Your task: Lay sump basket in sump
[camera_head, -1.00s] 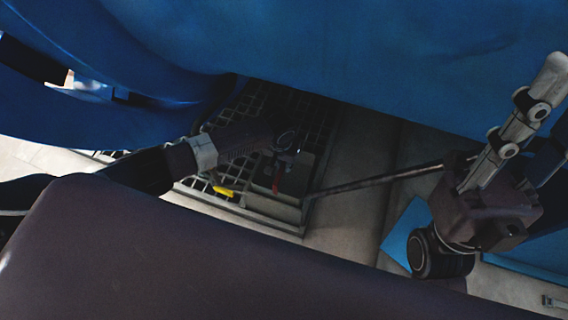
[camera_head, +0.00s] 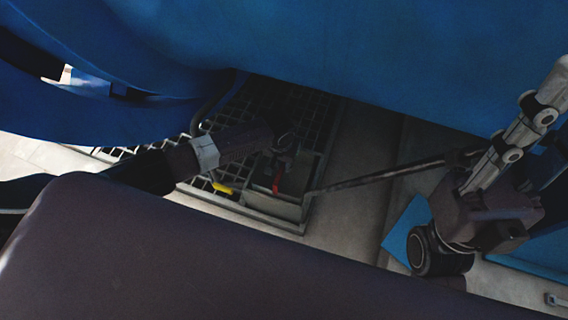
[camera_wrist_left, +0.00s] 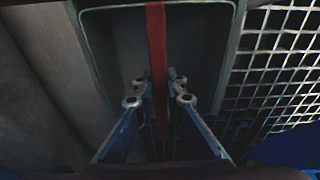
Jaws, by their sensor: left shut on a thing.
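My left gripper (camera_head: 281,162) reaches down from the left over the floor grating. In the left wrist view my left gripper (camera_wrist_left: 160,92) is shut on a narrow red strip, which looks like the handle of the sump basket (camera_wrist_left: 155,30). The red strip also shows below the gripper in the head view (camera_head: 277,184). Around it is a grey, rectangular, round-cornered box shape. The sump (camera_head: 262,222) is the grey-edged recess at the grating's near right corner. I cannot tell basket walls from sump walls, nor how deep the basket sits. My right gripper is out of view.
Metal grating (camera_head: 305,110) lies left of and behind the recess. A yellow piece (camera_head: 222,187) lies on the grating. A big blue body (camera_head: 350,50) hangs above. Bare floor lies right of the recess.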

